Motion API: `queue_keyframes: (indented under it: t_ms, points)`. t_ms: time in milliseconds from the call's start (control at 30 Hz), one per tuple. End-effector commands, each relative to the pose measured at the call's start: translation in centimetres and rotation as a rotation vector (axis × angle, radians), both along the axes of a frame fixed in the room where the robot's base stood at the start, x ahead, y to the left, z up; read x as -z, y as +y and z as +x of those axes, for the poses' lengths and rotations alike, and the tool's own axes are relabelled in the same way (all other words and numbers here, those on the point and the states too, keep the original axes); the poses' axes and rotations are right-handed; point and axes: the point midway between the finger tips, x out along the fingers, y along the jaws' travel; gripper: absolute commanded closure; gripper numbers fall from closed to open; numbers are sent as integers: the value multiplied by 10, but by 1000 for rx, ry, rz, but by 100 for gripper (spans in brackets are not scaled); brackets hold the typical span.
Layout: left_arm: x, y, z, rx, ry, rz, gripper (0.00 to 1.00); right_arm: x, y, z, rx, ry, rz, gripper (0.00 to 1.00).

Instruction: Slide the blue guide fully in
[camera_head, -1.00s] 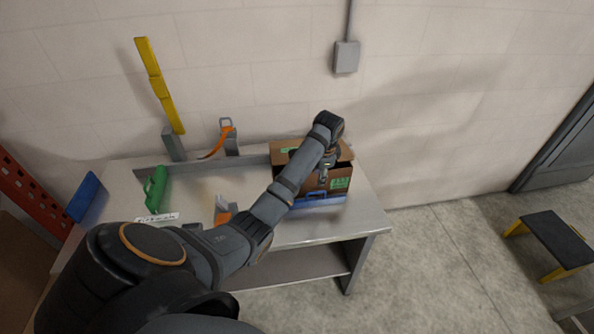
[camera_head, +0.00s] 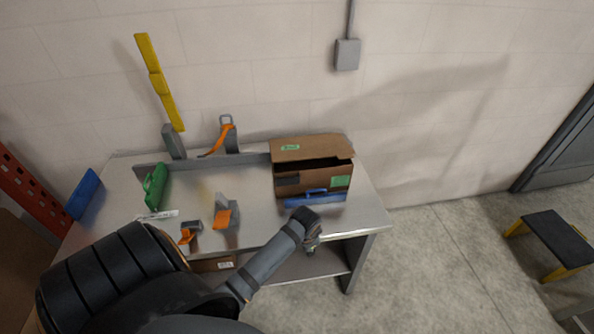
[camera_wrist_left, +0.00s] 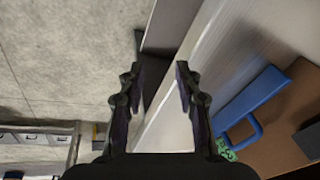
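The blue guide (camera_head: 315,198), a flat blue bar with a loop handle, lies on the metal table (camera_head: 362,212) along the front of an open cardboard box (camera_head: 330,182). In the left wrist view the blue guide (camera_wrist_left: 252,104) shows on the right, with its handle towards the gripper. My left gripper (camera_head: 312,246) is beyond the table's front edge, nearer to me than the guide and apart from it. In the left wrist view my left gripper (camera_wrist_left: 160,70) is open, with nothing between the fingers. My right gripper is not in view.
A green handled piece (camera_head: 155,187) and orange-and-grey brackets (camera_head: 224,217) sit on the table's left half. A yellow strip (camera_head: 160,85) stands upright behind. A blue panel (camera_head: 87,192) is at far left. A step stool (camera_head: 550,240) stands on the floor, right.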

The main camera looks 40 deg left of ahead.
Motion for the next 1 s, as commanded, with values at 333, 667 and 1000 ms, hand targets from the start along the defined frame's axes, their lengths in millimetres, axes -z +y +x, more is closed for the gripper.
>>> queue_keyframes:
  t_ms: [333, 667, 1000]
  points:
    - [26, -20, -61, -134, -44, -59, 66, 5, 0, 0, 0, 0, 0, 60]
    - [29, -24, -75, -173, -57, -75, 66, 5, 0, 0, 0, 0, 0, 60]
    - [74, -20, -84, -188, -33, -77, 66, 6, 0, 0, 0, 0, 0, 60]
